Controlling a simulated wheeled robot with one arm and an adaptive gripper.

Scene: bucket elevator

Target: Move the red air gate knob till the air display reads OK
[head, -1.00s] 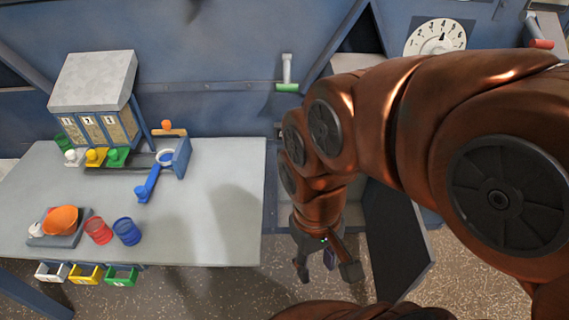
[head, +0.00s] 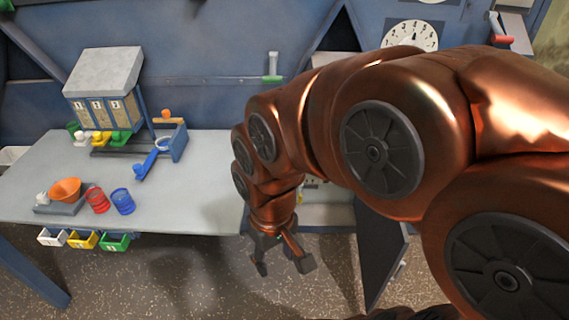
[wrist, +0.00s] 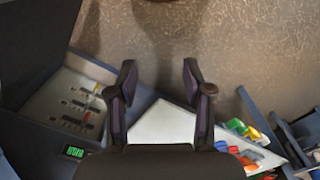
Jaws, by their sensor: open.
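In the wrist view, a pale slotted panel (wrist: 70,103) lies at the left inside a dark cabinet. A small red knob (wrist: 87,118) appears on one of its slots; it is too small to make out well. A small display (wrist: 73,152) with green characters sits at the panel's near edge; I cannot read it surely. My gripper (wrist: 160,82) is open and empty, to the right of the panel and apart from it. In the head view my gripper (head: 283,264) hangs low in front of the cabinet, and my arm hides most of the panel.
An open dark cabinet door (head: 382,255) stands right of my gripper. A dial (head: 411,36) and a red-handled lever (head: 500,32) are upper right.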

